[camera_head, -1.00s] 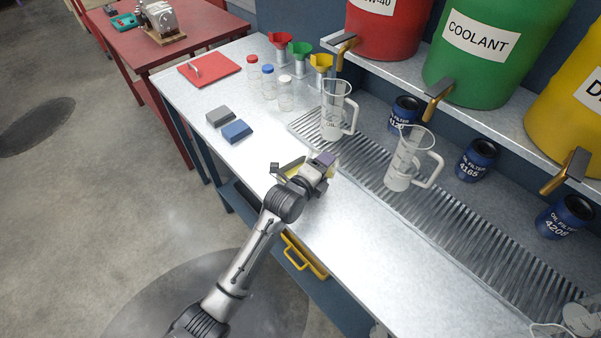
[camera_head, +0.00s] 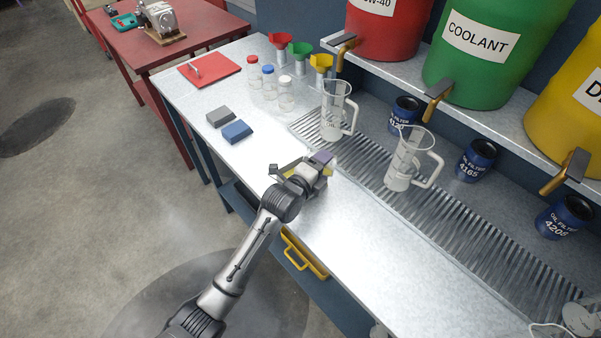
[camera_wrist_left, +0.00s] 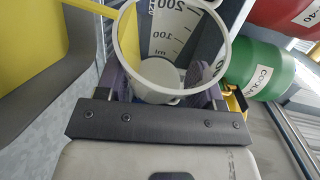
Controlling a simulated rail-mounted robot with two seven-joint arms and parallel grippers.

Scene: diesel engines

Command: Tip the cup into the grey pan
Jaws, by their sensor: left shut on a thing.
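In the head view my left gripper (camera_head: 312,170) is over the front part of the metal bench, left of the two clear jugs. The cup is mostly hidden there by the gripper, and its tilt is hard to tell. I cannot pick out a grey pan with certainty. My right gripper is not in view.
Clear measuring jugs (camera_head: 334,118) and (camera_head: 402,170) stand by the ribbed grate (camera_head: 450,225). Oil filters (camera_head: 476,160) stand behind. A grey block (camera_head: 220,116) and a blue block (camera_head: 237,131) lie to the left. The front right bench top (camera_head: 370,250) is clear.

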